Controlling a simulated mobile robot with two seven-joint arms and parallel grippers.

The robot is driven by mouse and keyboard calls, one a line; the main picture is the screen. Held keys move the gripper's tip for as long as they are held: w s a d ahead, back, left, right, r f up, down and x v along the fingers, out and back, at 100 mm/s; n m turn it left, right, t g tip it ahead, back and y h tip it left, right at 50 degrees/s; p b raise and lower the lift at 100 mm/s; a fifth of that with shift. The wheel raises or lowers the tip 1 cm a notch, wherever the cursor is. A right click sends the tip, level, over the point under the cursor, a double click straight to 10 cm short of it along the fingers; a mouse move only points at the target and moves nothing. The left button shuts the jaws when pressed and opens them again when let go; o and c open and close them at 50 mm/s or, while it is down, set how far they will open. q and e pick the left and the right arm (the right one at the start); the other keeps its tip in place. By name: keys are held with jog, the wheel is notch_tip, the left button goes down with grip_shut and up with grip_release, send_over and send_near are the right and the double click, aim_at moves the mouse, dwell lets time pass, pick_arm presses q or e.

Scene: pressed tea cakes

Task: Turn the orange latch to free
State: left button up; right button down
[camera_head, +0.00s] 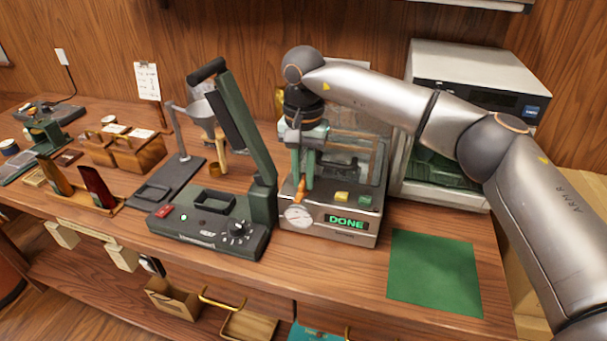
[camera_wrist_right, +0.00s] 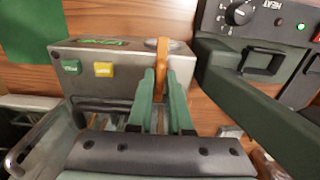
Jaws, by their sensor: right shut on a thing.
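The orange latch (camera_head: 301,188) stands on the front top edge of the grey press machine (camera_head: 335,225), above its round gauge and left of its yellow and green buttons. In the right wrist view the latch (camera_wrist_right: 162,60) sits between the green fingertips. My right gripper (camera_head: 303,177) reaches down from above and is shut on the latch; it also shows in the right wrist view (camera_wrist_right: 163,85). The display (camera_head: 346,221) reads DONE. The latch's lower end is partly hidden by the fingers in the wrist view. My left gripper is not in view.
A dark green heat sealer (camera_head: 208,226) with a raised arm stands close on the left of the machine. A white oven-like cabinet (camera_head: 470,75) is behind right. A green mat (camera_head: 434,272) lies bare at front right. A funnel stand (camera_head: 188,135) stands farther left.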

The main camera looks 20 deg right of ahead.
aim_at(304, 179)
dwell(0.3)
jog(key=m+p, duration=0.1)
jog(key=m, duration=0.3)
jog(key=shift+r, duration=0.1)
jog(key=m, duration=0.9)
jog(key=shift+p, duration=0.3)
jog(key=m, duration=0.4)
jog(key=shift+m, duration=0.4)
jog(key=c, duration=0.9)
grip_release()
notch_tip(304, 179, up, 12)
jog(key=shift+r, duration=0.25)
